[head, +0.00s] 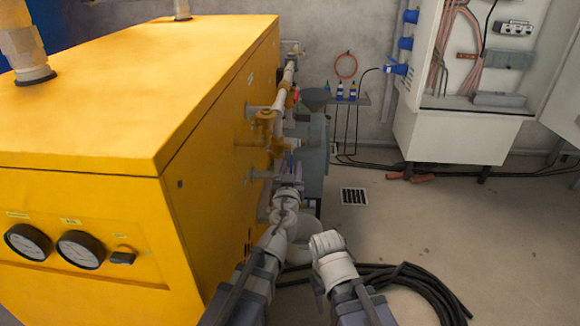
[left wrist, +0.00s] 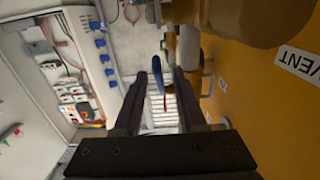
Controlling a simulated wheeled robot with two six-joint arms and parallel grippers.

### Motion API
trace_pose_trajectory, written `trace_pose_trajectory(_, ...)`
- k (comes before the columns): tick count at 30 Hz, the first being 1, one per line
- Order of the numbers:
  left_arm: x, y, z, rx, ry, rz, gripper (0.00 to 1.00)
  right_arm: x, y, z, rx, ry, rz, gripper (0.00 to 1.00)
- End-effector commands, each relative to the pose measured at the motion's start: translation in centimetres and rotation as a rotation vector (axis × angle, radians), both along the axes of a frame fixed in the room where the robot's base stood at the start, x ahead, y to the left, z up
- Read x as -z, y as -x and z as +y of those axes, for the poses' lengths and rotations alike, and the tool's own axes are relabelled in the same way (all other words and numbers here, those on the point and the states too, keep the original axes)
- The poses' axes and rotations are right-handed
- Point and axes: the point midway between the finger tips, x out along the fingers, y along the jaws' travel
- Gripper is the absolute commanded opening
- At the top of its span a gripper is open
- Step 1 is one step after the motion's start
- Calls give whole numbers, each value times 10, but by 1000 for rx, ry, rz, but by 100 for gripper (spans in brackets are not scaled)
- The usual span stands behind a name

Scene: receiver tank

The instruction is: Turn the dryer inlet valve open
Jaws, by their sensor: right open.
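The yellow dryer cabinet (head: 215,150) stands at the left, with pipework and brass-coloured valves (head: 265,120) along its right side. My left gripper (head: 287,168) is at the near, lower end of this pipework. In the left wrist view its two dark fingers (left wrist: 171,75) stand apart, open. A blue lever (left wrist: 158,62) shows by the fingertips, with a thin red piece (left wrist: 164,103) below it. I cannot tell whether the fingers touch the lever. My right arm ends in a bent pale wrist, right of the left arm; its fingers are hard to make out.
A floor grate (head: 354,196) and a coiled black hose (head: 425,290) lie on the floor to the right. An open electrical cabinet (head: 450,135) is on the back wall. A small rack with bottles (head: 347,92) stands behind the pipework. The floor at right is mostly clear.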

Motion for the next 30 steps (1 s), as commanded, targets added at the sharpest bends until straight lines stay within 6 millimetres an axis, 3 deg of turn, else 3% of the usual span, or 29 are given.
trace_pose_trajectory(7,0,-1,0,0,0,0,40,0,0,0,0,0,0,50)
trace_pose_trajectory(18,0,-1,0,0,0,0,0,0,0,0,0,0,0,50)
trace_pose_trajectory(30,0,-1,0,0,0,0,0,0,0,0,0,0,0,50)
